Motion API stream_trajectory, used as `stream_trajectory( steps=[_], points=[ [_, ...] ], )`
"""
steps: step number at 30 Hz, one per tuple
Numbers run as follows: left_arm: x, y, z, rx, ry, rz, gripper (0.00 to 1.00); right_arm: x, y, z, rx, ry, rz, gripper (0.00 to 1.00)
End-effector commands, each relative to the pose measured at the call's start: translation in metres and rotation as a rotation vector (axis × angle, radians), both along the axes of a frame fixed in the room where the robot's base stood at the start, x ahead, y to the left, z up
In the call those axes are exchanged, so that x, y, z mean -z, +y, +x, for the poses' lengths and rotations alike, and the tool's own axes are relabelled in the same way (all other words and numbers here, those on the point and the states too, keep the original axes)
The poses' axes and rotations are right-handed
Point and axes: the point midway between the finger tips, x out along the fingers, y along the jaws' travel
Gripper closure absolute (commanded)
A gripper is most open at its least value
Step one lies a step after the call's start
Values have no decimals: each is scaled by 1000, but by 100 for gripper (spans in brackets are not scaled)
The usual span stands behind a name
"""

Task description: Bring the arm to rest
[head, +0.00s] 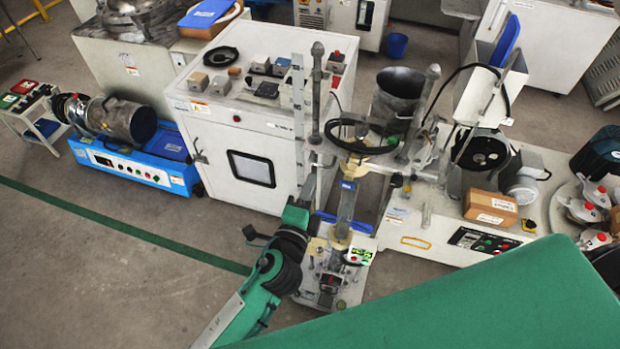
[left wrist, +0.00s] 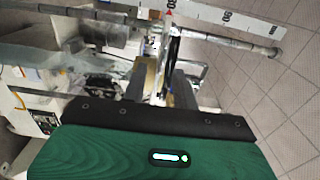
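My left arm comes in from the lower left of the head view, green with a black joint. Its left gripper (head: 309,178) is at the test stand, close to the upright metal post (head: 316,95) and the ruled scale (head: 298,95). The fingers blend with the stand's parts, so their opening cannot be told and no held object can be made out. The left wrist view shows the ruled scale (left wrist: 235,17) and a metal rod (left wrist: 225,41) close beyond the green and black housing. My right gripper is not in view.
A white cabinet (head: 215,135) with small samples on top stands left of the stand. A white bench with a metal pot (head: 398,95) and a cardboard box (head: 490,208) is to the right. A blue machine (head: 130,165) is further left. Floor at lower left is clear.

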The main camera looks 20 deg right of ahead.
Motion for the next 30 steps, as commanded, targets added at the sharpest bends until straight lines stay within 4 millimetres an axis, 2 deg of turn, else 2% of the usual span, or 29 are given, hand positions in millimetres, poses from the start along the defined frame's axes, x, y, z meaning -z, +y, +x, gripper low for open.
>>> stream_trajectory(
  steps=[1, 19, 22, 25, 26, 27, 29, 30],
  points=[
    [7, 2, -3, 0, 0, 0, 71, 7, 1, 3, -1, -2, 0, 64],
    [6, 3, -5, 0, 0, -1, 71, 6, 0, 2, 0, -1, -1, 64],
    [-4, 3, -5, 0, 0, -1, 71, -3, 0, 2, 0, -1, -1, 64],
    [-23, 3, -5, 0, 0, -1, 71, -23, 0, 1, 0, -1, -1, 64],
    [-11, 6, -2, -7, 23, 2, 71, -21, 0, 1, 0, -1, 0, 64],
    [21, 13, 6, -25, 87, 0, 71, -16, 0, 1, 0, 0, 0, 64],
    [58, 24, 14, -54, 178, -9, 71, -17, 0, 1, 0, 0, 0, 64],
    [82, 33, 19, -76, 238, -18, 71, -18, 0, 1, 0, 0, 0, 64]
  ],
)
